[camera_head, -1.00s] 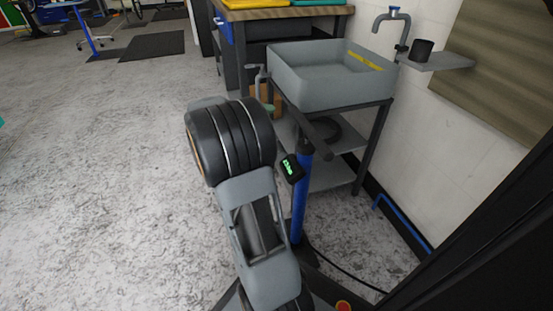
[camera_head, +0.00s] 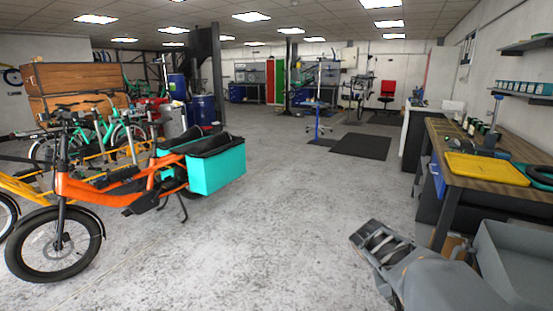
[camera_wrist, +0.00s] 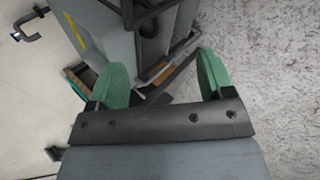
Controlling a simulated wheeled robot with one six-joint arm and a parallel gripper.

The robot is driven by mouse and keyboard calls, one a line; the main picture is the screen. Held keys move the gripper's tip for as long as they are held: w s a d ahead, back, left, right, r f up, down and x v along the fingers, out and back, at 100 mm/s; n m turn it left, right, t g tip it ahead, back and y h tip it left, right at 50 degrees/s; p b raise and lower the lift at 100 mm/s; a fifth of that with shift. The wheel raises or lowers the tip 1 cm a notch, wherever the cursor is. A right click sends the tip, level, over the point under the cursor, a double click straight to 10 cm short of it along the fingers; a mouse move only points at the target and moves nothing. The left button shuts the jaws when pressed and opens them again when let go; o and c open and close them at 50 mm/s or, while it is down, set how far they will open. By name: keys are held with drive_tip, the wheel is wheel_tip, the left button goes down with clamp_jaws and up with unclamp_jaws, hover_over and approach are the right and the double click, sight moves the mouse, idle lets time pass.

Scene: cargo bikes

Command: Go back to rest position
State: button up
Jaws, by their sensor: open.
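My gripper (camera_wrist: 164,82) is in the wrist view, its two green fingertips spread wide apart with nothing between them. Beyond it are a grey sink (camera_wrist: 105,35) at the upper left and the speckled floor (camera_wrist: 275,80) at the right. In the head view my grey arm is at the lower right, in front of the sink (camera_head: 525,240). The gripper fingers cannot be made out in that view.
A wooden workbench (camera_head: 478,178) with a yellow tray (camera_head: 485,168) stands at the right. An orange cargo bike (camera_head: 110,190) with a teal box (camera_head: 217,170) stands at the left. The middle floor (camera_head: 290,200) is clear up to a dark mat (camera_head: 360,146).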

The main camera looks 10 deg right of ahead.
drive_tip(key=s+a+r+n+t+y+p, duration=0.2)
drive_tip(key=a+r+t+y+p, duration=0.4)
drive_tip(key=a+r+p, duration=1.3)
drive_tip(key=shift+r+n+t+y+p, duration=0.3)
drive_tip(key=shift+r+n+y+p, duration=0.3)
drive_tip(key=shift+n+y, duration=0.2)
drive_tip(key=shift+d, duration=0.1)
drive_tip(key=shift+c, duration=0.4)
